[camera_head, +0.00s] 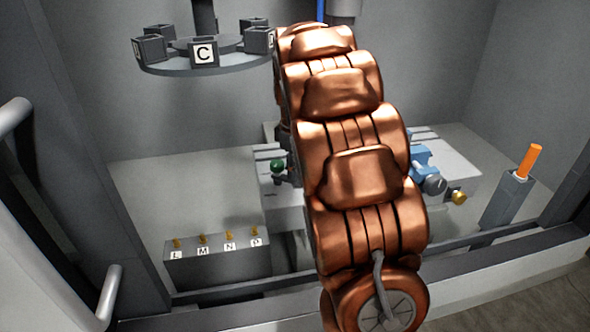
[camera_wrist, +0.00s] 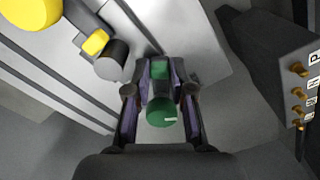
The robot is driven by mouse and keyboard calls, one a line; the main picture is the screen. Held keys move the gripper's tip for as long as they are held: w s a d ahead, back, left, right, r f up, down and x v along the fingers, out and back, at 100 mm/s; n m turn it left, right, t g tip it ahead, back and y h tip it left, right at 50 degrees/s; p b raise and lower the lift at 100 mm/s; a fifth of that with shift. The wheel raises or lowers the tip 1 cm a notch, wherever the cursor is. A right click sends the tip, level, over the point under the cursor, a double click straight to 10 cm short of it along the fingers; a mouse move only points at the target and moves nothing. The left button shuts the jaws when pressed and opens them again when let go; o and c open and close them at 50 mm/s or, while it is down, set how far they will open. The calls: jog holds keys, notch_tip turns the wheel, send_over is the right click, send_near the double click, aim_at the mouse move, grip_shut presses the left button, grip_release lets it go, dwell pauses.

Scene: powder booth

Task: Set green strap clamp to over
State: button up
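The green clamp shows as a small green ball-ended part (camera_head: 277,165) on the left of the grey bench block in the head view. In the wrist view its round green end (camera_wrist: 160,112) and a green part behind it lie between the fingers of my gripper (camera_wrist: 160,88). The fingers stand on both sides of it, their purplish inner faces very close. I cannot tell whether they touch it. In the head view my copper arm hides most of the gripper and the middle of the block.
A blue clamp (camera_head: 422,160) and a brass knob (camera_head: 459,197) are on the block's right. An orange handle (camera_head: 530,160) stands on a grey post. A labelled rack (camera_head: 215,268) with brass pegs is at front left. A round carousel (camera_head: 205,62) hangs above.

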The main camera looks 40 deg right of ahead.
jog(key=shift+w, duration=0.1)
grip_shut()
jog(key=shift+w+f+n+b, duration=0.1)
jog(key=shift+n+b, duration=0.3)
jog(key=shift+d+n, duration=0.25)
jog(key=shift+n, duration=0.15)
jog(key=o, duration=0.6)
grip_release()
